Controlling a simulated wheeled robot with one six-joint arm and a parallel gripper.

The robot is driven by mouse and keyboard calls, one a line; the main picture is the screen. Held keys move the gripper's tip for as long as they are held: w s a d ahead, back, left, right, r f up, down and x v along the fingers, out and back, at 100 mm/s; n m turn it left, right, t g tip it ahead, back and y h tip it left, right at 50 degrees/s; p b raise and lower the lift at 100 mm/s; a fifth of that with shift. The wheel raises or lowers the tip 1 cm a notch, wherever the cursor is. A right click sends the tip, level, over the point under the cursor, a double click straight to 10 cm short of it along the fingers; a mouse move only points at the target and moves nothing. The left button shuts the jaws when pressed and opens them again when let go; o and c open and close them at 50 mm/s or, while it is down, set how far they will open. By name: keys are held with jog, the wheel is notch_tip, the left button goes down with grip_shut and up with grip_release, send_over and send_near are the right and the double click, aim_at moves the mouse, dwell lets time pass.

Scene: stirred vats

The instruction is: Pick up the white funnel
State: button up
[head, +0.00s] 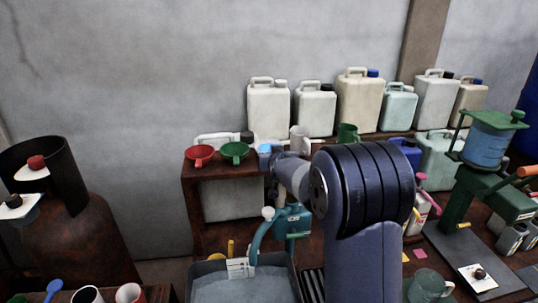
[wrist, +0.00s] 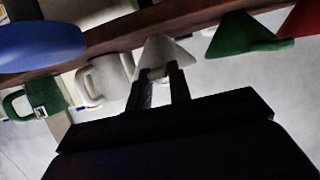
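The white funnel (wrist: 163,50) shows in the wrist view as a pale cone just beyond my fingertips. That view is upside down, with the shelf at the top. My gripper (wrist: 159,70) is open. Its two dark fingers are apart, and a small pale part of the funnel shows between their tips. I cannot tell whether either finger touches it. In the head view my arm hides most of the gripper (head: 279,157), and I cannot make out the white funnel there.
A green funnel (head: 234,152) and a red funnel (head: 200,155) sit on the wooden shelf (head: 222,170). A white mug (head: 299,138) and a green mug (head: 348,133) stand on the other side. Several jugs (head: 268,108) line the back.

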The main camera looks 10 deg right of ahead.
grip_shut()
jog(key=shift+r, duration=0.1)
